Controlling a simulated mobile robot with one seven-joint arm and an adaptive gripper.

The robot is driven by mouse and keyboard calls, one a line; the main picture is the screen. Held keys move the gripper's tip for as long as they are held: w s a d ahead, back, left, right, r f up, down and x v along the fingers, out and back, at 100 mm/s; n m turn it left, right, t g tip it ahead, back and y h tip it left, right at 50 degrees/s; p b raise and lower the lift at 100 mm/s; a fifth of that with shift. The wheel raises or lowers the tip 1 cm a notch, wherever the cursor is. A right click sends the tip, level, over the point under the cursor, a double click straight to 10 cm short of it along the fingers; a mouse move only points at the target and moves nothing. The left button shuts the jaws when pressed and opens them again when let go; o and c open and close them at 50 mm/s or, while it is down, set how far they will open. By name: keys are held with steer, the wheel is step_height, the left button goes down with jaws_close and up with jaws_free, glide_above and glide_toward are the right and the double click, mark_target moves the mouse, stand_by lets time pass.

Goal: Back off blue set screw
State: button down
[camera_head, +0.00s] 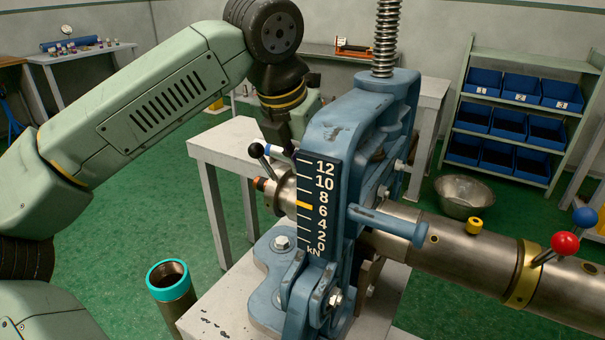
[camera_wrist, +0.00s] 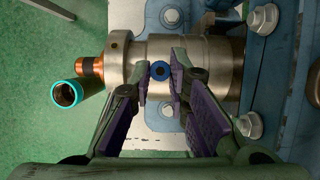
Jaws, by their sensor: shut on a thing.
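The blue set screw (camera_wrist: 159,70) stands on the steel pipe collar (camera_wrist: 205,65), its dark socket facing the wrist camera. My gripper (camera_wrist: 160,82) is shut on it, one finger on each side. In the head view my gripper (camera_head: 280,138) points down at the collar (camera_head: 284,188), left of the blue vise (camera_head: 340,125); the screw itself is hard to make out there. The gauge plate (camera_head: 318,207) reads in kN, with a yellow mark between 6 and 8.
A lever with a black ball (camera_head: 256,150) stands close to my gripper. A yellow plug (camera_head: 474,226) and red-ball lever (camera_head: 565,243) are on the pipe at right. A turquoise-rimmed tube (camera_head: 171,282) stands at front left. A metal bowl (camera_head: 464,196) sits behind the pipe.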

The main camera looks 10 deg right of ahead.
steer(key=shift+s+d+f+n+y+b, duration=0.1)
steer(key=shift+n+y+b, duration=0.3)
steer(key=shift+n, duration=0.4)
steer(key=shift+s+f+n+y+b, duration=0.1)
steer(key=shift+n+y+b, duration=0.1)
steer(key=shift+n+b, duration=0.45)
steer(key=shift+r+n+t, duration=0.1)
steer(key=shift+n+t, duration=0.2)
steer(key=shift+n, duration=0.05)
steer(key=c, duration=1.5)
jaws_free()
steer(key=shift+w, duration=0.1)
steer(key=shift+c, duration=0.2)
steer(key=v, duration=1.2)
steer(key=shift+r, duration=0.1)
